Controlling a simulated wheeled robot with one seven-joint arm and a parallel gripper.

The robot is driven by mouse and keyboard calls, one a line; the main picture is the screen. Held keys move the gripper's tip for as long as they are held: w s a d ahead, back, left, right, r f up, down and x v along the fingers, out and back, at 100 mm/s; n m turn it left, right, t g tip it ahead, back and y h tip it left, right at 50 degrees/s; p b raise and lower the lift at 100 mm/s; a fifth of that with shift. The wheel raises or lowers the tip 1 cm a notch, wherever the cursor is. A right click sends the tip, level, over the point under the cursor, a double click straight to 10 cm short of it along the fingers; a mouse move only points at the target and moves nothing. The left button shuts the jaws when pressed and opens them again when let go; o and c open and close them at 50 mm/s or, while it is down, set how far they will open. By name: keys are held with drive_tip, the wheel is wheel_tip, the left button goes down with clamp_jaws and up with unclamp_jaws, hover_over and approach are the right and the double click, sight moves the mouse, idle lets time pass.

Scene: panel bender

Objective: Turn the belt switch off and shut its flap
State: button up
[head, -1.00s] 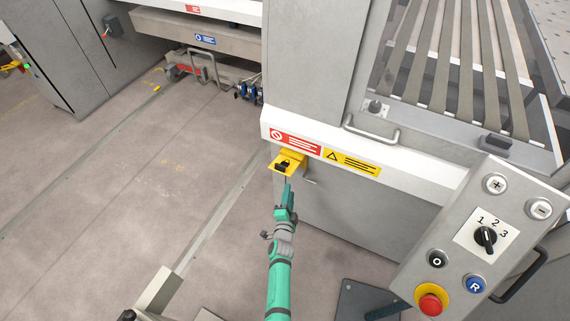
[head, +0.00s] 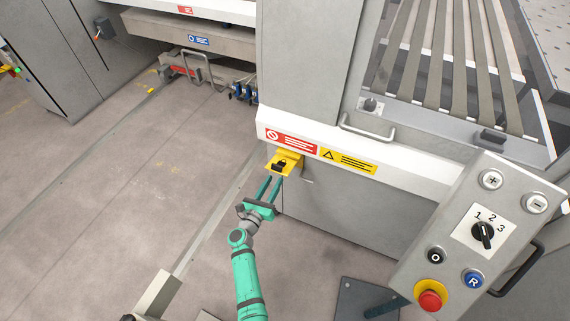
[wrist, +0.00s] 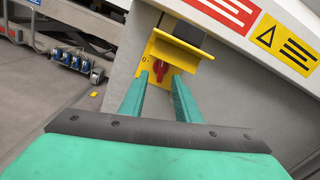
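The belt switch is a yellow box (head: 284,163) on the grey machine front, below the red and yellow labels. In the wrist view it shows as a yellow plate (wrist: 172,50) with a red knob (wrist: 160,69) and a "0" mark at its left. The knob's exact angle is hard to tell.
A control panel (head: 480,235) with buttons, a 1-2-3 selector and a red emergency button stands at the right. A metal handle (head: 367,129) juts out above the labels. Blue units (head: 243,91) sit low at the back.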

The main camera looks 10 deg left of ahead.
sight(286, 163)
drive_tip(key=w+d, duration=0.1)
drive_tip(key=w, duration=0.6)
drive_tip(key=w+d, duration=0.1)
drive_tip(key=w, duration=0.2)
drive_tip(key=shift+w+d, duration=0.35)
clamp_jaws()
